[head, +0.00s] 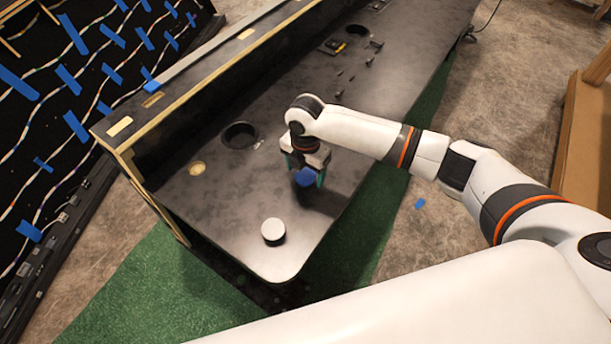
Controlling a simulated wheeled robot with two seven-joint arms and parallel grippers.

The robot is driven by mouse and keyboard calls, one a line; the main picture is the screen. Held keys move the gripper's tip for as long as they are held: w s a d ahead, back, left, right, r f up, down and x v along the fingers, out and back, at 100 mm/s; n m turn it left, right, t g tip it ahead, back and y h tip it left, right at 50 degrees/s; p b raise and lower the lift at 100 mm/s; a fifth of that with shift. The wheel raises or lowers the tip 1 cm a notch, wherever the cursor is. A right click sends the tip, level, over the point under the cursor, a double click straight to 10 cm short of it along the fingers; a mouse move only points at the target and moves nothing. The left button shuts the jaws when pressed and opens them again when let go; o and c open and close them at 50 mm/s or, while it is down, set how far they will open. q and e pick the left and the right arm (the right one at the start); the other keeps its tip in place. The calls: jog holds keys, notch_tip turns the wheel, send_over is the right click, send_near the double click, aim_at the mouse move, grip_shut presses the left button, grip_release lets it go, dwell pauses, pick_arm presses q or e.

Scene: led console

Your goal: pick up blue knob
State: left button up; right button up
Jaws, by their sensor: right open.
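The blue knob (306,178) is on the dark console top (225,215), near its front right edge. My right gripper (306,176) points down over the knob. Its teal-tipped fingers are open, one on each side of the knob. Whether the fingertips touch the knob cannot be told. The upper part of the knob's surroundings is hidden by the gripper body. My left gripper is not in view.
A white round knob (273,230) stands at the console's near end. A dark round hole (240,135) and a brass disc (197,168) lie to the left. A raised wooden-edged ledge (190,95) borders the left side. Small parts (366,63) lie farther back.

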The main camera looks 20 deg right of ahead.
jog(key=shift+f, duration=0.6)
jog(key=c, duration=1.1)
